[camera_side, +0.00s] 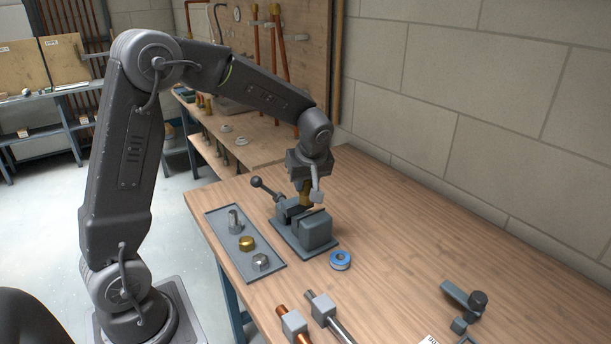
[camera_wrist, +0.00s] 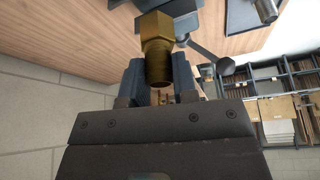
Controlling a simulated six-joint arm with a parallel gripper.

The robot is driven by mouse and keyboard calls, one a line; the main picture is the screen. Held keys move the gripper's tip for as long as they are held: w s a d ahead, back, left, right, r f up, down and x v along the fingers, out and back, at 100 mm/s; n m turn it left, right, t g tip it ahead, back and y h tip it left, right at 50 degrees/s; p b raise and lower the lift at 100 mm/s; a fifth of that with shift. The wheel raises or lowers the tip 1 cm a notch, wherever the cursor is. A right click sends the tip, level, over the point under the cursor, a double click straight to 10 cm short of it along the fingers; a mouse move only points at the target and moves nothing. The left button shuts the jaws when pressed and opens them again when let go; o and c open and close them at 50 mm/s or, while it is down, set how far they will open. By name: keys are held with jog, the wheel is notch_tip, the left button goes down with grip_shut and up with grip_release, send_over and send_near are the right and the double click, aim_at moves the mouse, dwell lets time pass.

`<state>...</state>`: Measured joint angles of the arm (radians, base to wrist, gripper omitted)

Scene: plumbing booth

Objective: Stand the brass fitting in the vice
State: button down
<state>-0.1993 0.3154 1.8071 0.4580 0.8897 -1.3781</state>
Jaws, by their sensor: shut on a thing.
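The brass fitting (camera_side: 305,199) is in my gripper (camera_side: 308,190), which is shut on it, over the vice in the side view. In the wrist view, the fitting (camera_wrist: 157,42) has a hex head and a rounder lower part between the fingers of my gripper (camera_wrist: 158,78). The grey vice (camera_side: 316,231) stands on the bench. The fitting looks roughly upright, with its lower end at the vice's jaws. I cannot tell whether it is between the jaws or just above them. Part of the vice (camera_wrist: 172,8) shows behind the fitting in the wrist view.
A grey tray (camera_side: 270,274) left of the vice holds a steel fitting (camera_side: 235,221), a brass nut (camera_side: 247,243) and a steel nut (camera_side: 260,262). A blue tape roll (camera_side: 340,260) lies close in front of the vice. Pipes (camera_side: 330,315) lie nearer.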

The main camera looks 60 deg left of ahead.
aim_at(306, 193)
jog(key=shift+f, duration=2.2)
jog(key=shift+f, duration=0.1)
grip_release()
jog(key=shift+r, duration=2.5)
